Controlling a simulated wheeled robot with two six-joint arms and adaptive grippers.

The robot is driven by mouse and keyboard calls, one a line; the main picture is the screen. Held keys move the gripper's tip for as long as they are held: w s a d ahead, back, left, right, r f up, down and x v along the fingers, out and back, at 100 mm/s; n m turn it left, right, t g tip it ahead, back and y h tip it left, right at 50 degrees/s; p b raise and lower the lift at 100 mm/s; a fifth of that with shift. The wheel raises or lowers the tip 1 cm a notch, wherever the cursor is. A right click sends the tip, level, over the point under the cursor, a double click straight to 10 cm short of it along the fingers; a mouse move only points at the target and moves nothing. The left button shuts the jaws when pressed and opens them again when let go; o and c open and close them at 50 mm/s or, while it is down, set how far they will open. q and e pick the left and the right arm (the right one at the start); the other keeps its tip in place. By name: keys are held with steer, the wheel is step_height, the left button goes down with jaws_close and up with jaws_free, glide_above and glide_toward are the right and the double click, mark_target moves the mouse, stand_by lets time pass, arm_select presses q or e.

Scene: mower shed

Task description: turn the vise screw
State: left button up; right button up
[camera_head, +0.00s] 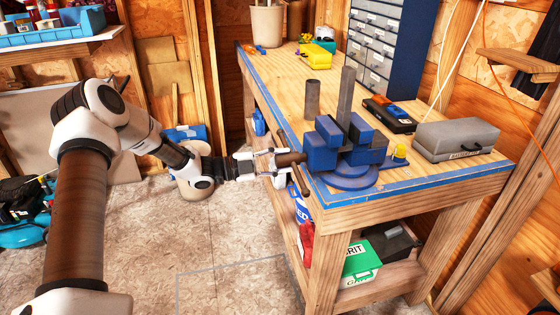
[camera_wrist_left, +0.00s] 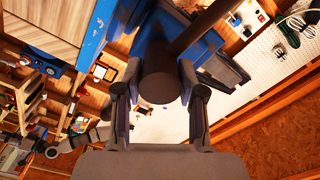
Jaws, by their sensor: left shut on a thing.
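The blue bench vise (camera_head: 352,178) is mounted at the front corner of the workbench, its jaws (camera_head: 320,150) pointing up. The brown-grey vise screw (camera_head: 291,158) sticks out of its left side over the bench edge. A dark handle bar (camera_head: 304,187) slants down by the screw's end. My left gripper (camera_head: 276,161) is shut on the screw's outer end. In the left wrist view the round screw end (camera_wrist_left: 160,74) sits between the two fingers (camera_wrist_left: 158,98), and the bar (camera_wrist_left: 201,27) runs to the upper right.
A grey case (camera_head: 455,138), a dark box (camera_head: 389,114) and a drawer cabinet (camera_head: 372,45) stand on the workbench (camera_head: 275,75). A dark tube (camera_head: 312,98) stands upright behind the vise. A green-white box (camera_head: 359,265) sits on the lower shelf.

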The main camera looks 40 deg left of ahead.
arm_select(q)
steer(key=shift+r, duration=0.15)
stand_by(0.4)
steer(key=o, duration=1.1)
steer(key=shift+w+d, duration=0.15)
steer(key=shift+d, duration=0.1)
steer(key=v, duration=0.7)
steer(key=shift+r, duration=0.1)
steer(key=shift+s+a, duration=0.15)
steer(key=shift+s, duration=0.05)
